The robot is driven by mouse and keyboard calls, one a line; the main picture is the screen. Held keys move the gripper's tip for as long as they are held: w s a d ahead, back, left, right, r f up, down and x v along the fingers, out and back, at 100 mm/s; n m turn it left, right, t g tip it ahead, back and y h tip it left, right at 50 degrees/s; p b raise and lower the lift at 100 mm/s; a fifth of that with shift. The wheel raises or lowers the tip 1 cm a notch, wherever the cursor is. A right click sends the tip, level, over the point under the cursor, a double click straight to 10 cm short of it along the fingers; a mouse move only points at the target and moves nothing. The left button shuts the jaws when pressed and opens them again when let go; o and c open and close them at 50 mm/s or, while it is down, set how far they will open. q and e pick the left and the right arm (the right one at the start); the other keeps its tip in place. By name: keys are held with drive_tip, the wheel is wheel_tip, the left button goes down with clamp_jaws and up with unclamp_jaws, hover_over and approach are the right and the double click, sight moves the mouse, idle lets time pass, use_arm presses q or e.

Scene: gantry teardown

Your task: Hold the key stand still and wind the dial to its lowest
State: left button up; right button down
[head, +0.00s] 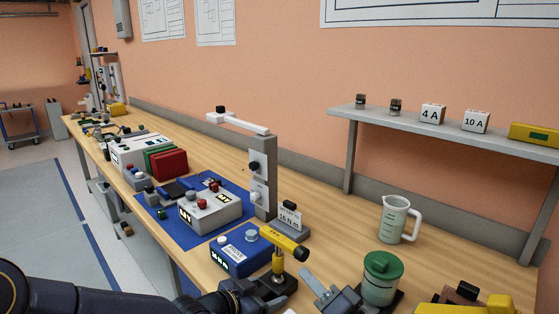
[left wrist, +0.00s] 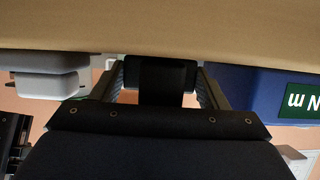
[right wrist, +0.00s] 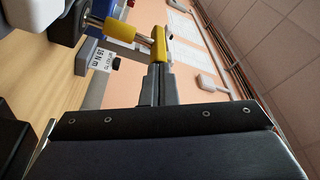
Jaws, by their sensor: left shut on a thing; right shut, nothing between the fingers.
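The key stand (head: 279,283) is a black block with an upright brass post, at the front of the bench. A yellow crossbar (head: 284,244) with a dark end sits on the post; I take it as the dial's handle. My left gripper (head: 258,292) is shut on the stand's black part (left wrist: 160,75), low beside the post. My right gripper (head: 308,277) is shut and empty, to the right of the post near the crossbar's dark end. In the right wrist view its fingertips are close to the yellow bar (right wrist: 160,45); I cannot tell if they touch. The dial's scale is not readable.
A blue meter box (head: 240,254) stands just left of the stand. A "16 N m" card (head: 289,217) stands behind. A green-lidded jar (head: 381,278) is close right of my right gripper, with a white jug (head: 397,220) behind it. Bare bench lies between card and jug.

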use_arm(q)
drive_tip(key=shift+f, duration=0.1)
use_arm(e)
drive_tip(key=shift+w+a, duration=0.75)
drive_tip(key=shift+a, duration=0.1)
drive_tip(key=shift+w+d+r, duration=0.15)
drive_tip(key=shift+w+d, duration=0.1)
drive_tip(key=shift+w+d+f, duration=0.2)
drive_tip(key=shift+d+f, duration=0.05)
drive_tip(key=shift+f, duration=0.05)
idle(0.7)
drive_tip(key=v, duration=0.6)
drive_tip(key=shift+d, duration=0.2)
drive_tip(key=shift+r, duration=0.1)
idle(0.3)
use_arm(q)
drive_tip(key=o, duration=1.2)
